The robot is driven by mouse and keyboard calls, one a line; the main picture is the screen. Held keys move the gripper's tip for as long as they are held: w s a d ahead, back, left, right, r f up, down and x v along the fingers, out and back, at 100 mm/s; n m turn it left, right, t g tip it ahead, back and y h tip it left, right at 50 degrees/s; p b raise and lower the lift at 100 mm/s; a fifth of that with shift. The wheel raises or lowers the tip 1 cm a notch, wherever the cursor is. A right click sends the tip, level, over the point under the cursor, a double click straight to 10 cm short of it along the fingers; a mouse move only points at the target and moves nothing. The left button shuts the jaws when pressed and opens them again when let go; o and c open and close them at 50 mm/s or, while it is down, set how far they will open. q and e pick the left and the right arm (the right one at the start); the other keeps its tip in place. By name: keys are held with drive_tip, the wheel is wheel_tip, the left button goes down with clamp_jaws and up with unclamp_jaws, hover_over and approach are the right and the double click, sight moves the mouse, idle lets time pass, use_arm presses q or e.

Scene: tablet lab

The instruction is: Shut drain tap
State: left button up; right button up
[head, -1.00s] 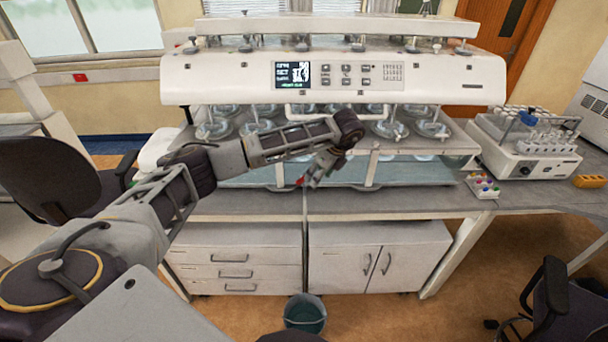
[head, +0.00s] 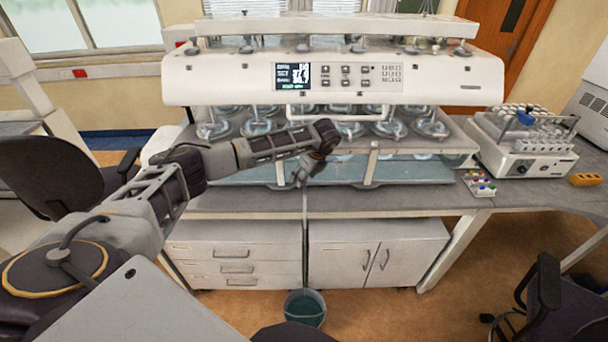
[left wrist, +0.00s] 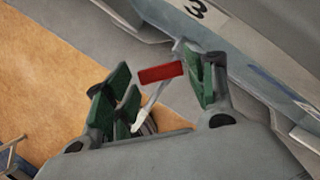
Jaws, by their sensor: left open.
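The drain tap shows in the left wrist view as a red handle (left wrist: 161,73) on a pale metal stem. It lies between the green-padded fingers of my left gripper (left wrist: 164,82), which is open, with visible space between the handle and the right-hand pads. In the head view my left gripper (head: 306,172) is at the front edge of the bench, at the top of the thin drain hose. It hides the tap there. My right gripper is in neither view.
The dissolution machine (head: 335,80) stands on the bench above its water bath (head: 415,170). A bucket (head: 305,307) stands on the floor below the hose. A vial rack unit (head: 522,150) and a small tray of coloured caps (head: 479,184) are to the right.

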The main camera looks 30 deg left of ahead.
use_arm(q)
drive_tip(key=c, duration=0.7)
drive_tip(key=shift+c, duration=0.2)
